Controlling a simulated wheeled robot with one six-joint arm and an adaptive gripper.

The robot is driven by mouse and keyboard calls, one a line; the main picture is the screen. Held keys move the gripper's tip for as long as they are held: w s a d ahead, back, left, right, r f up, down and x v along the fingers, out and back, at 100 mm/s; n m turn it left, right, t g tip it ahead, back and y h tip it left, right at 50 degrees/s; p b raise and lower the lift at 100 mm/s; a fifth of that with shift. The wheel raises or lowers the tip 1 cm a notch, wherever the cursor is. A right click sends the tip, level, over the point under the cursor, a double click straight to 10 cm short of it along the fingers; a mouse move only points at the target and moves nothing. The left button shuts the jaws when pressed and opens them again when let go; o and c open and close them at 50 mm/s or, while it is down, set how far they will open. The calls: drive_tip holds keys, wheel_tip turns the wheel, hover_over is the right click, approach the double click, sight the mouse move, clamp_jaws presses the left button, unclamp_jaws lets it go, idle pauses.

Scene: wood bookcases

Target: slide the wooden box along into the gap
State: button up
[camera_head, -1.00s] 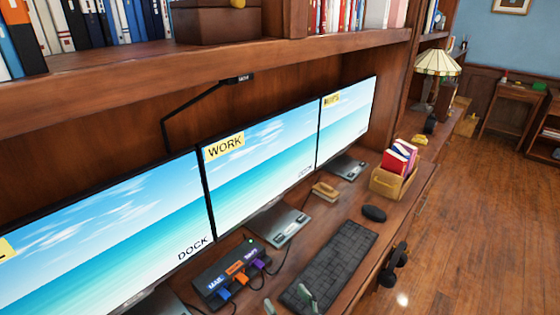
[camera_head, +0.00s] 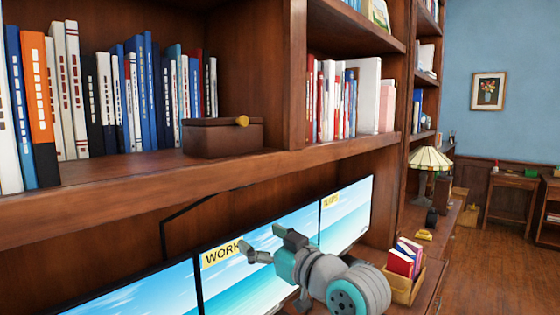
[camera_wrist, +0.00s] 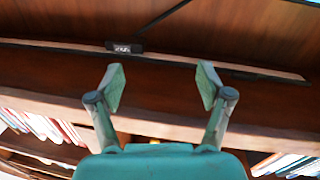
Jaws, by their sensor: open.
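The wooden box (camera_head: 215,139) is dark brown with a yellow knob (camera_head: 242,121) at its upper right. It sits near the front edge of the shelf (camera_head: 150,190), in front of the right end of a row of books (camera_head: 135,95). Bare shelf shows between the box and the upright divider (camera_head: 297,80) on its right. My gripper (camera_head: 255,253) is below the shelf, in front of the monitors, and apart from the box. In the wrist view its two fingers (camera_wrist: 160,85) are spread with nothing between them. I cannot make out the box there.
The shelf's front board lies above my gripper. Monitors (camera_head: 345,215) stand on the desk behind my arm. More books (camera_head: 335,100) stand right of the divider. A holder with red and white items (camera_head: 403,285) and a lamp (camera_head: 430,160) are at the right.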

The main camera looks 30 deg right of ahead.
wheel_tip(320, 180, up, 11)
drive_tip(key=s+n, duration=0.1)
drive_tip(key=n, duration=0.1)
drive_tip(key=n+y, duration=0.1)
drive_tip(key=n, duration=0.2)
approach(224, 139)
drive_tip(key=s+d+r, duration=0.2)
drive_tip(key=d+r, duration=0.1)
drive_tip(key=shift+s+d+r, duration=0.1)
drive_tip(key=shift+s+d, duration=0.1)
drive_tip(key=shift+s, duration=0.05)
drive_tip(key=x, duration=1)
drive_tip(key=shift+w+a, duration=0.15)
drive_tip(key=shift+w, duration=0.25)
drive_tip(key=shift+f, duration=0.2)
clamp_jaws()
